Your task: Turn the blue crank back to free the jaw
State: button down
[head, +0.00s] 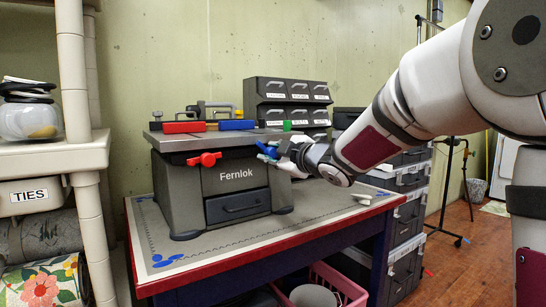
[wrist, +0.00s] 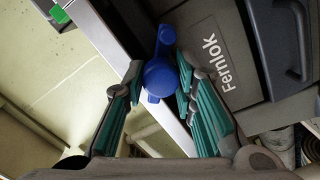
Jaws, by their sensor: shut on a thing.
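The blue crank (head: 269,156) sticks out of the right part of the front of the grey Fernlok bench unit (head: 240,177). It also shows in the wrist view (wrist: 160,76) as a round hub with lobes, between the teal fingers. My gripper (head: 272,150) reaches in from the right and is shut on the crank; its fingers show in the wrist view (wrist: 159,73) on either side of the hub. On the unit's top are a red block (head: 184,127), a blue block (head: 237,125) and a green block (head: 287,126). Which jaw the crank drives is unclear.
A red crank (head: 205,159) sits left on the unit's front, above a drawer (head: 238,206). The unit stands on a red-edged workbench (head: 165,266). Dark drawer cabinets (head: 290,88) stand behind. A pale shelf (head: 45,153) is at left. The bench's front strip is mostly clear.

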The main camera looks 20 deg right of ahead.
jog(key=shift+f, duration=0.1)
jog(key=c, duration=1.3)
grip_release()
jog(key=v, duration=1.2)
